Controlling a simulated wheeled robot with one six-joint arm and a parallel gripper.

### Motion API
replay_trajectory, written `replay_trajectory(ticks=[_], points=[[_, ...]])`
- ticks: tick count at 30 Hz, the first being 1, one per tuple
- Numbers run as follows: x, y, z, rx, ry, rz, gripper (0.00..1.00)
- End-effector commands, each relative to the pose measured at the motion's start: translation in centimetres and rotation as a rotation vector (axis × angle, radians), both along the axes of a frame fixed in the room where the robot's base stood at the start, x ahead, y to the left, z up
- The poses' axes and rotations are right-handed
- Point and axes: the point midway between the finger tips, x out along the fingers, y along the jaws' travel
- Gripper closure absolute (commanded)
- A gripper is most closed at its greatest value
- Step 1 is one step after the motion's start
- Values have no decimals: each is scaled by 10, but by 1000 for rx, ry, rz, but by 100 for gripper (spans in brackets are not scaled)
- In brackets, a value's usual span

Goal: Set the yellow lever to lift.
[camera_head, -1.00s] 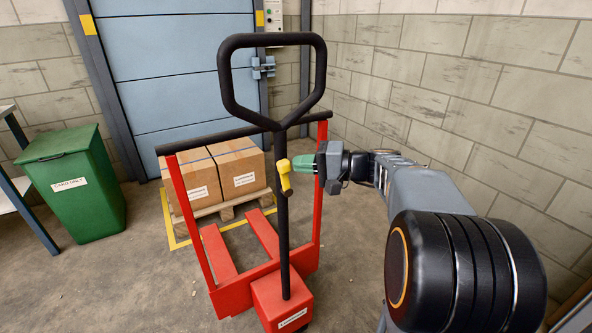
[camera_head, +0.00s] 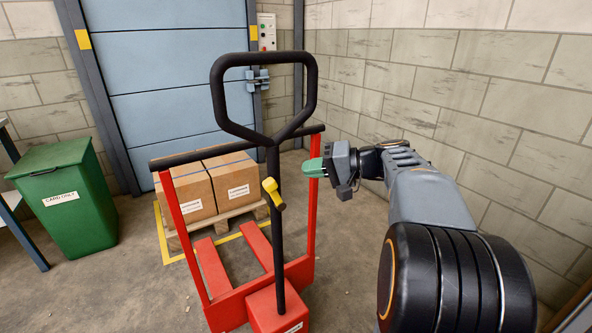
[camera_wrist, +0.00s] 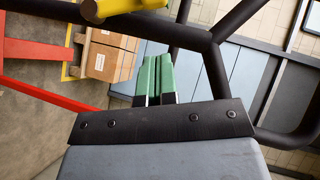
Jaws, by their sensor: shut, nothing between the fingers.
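The yellow lever (camera_head: 273,194) is on the dark upright shaft of a red pallet truck, below the black loop handle (camera_head: 216,95). It slants, with its lower end to the right. My gripper (camera_head: 307,168) has green fingers that are closed together and empty. It is to the right of the lever and a little higher, apart from it in the head view. In the wrist view the closed green fingers (camera_wrist: 154,76) show in the middle, and part of the yellow lever (camera_wrist: 122,5) is cut off at the top edge. I see no readable lever-position marking.
The red pallet truck (camera_head: 303,273) stands before a pallet with boxes (camera_head: 232,183). A green bin (camera_head: 75,212) is at the left. A blue door (camera_head: 160,95) is behind, and a block wall (camera_head: 500,110) is at the right. Bare floor lies left of the truck.

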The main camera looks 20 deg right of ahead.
Motion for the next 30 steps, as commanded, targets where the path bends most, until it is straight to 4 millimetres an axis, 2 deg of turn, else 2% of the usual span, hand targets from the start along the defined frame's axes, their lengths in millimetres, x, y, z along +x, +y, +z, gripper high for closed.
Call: replay_trajectory(ticks=[6,12,18,30], points=[[-24,-33,12,-1,0,-5,100],[-38,-52,17,1,-1,-4,100],[-44,-59,19,1,0,-2,100],[-44,-59,19,0,0,-1,100]])
